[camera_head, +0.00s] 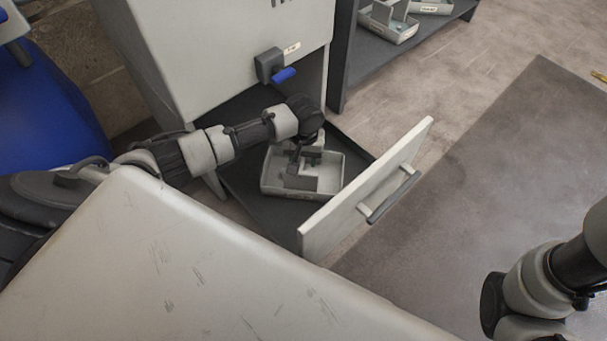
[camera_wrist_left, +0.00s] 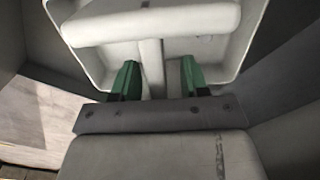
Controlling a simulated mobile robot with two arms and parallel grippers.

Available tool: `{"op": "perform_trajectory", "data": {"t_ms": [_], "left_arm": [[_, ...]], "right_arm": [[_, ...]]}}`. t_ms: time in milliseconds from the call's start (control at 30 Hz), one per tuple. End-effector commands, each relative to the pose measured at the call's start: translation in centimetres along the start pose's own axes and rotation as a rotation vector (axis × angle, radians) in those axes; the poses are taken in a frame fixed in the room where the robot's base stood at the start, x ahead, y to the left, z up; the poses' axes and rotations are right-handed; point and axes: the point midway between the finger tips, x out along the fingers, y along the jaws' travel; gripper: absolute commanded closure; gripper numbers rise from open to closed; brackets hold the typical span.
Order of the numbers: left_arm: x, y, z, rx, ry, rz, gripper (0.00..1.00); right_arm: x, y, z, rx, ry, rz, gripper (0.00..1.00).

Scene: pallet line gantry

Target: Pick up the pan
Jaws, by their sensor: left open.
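The pan (camera_head: 288,193), a light grey open tray with an upright middle piece, sits in the pulled-out drawer (camera_head: 250,208). In the left wrist view the pan (camera_wrist_left: 237,60) fills the upper part, with a narrow pale bar (camera_wrist_left: 152,68) running down its middle. My left gripper (camera_head: 302,158) reaches down into the pan from above. Its two green fingertips (camera_wrist_left: 158,80) are open, one on each side of the bar, with visible gaps. The arm and gripper hide part of the pan's interior. My right gripper is out of view; only part of the right arm shows at lower right.
The drawer's pale front panel (camera_head: 365,190) with its handle (camera_head: 393,196) stands right of the pan. A pale cabinet (camera_head: 220,50) with a blue-handled latch (camera_head: 284,75) rises behind. Similar trays (camera_head: 388,25) lie on a dark shelf. Open floor lies to the right.

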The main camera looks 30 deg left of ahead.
Motion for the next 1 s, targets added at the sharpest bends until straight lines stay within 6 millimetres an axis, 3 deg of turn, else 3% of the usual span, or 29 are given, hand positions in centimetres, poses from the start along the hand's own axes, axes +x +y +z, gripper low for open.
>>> {"op": "perform_trajectory", "data": {"t_ms": [100, 400, 1000], "left_arm": [[-0.05, -0.01, -0.01, 0.0, 0.0, 0.0, 0.58], [-0.04, -0.01, 0.0, 0.0, 0.0, 0.0, 1.0], [-0.53, -0.1, -0.02, -0.001, 0.0, 0.001, 1.0]], "right_arm": [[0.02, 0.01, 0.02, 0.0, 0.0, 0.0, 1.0], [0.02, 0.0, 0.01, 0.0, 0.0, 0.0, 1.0], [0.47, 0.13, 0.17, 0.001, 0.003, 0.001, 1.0]]}}
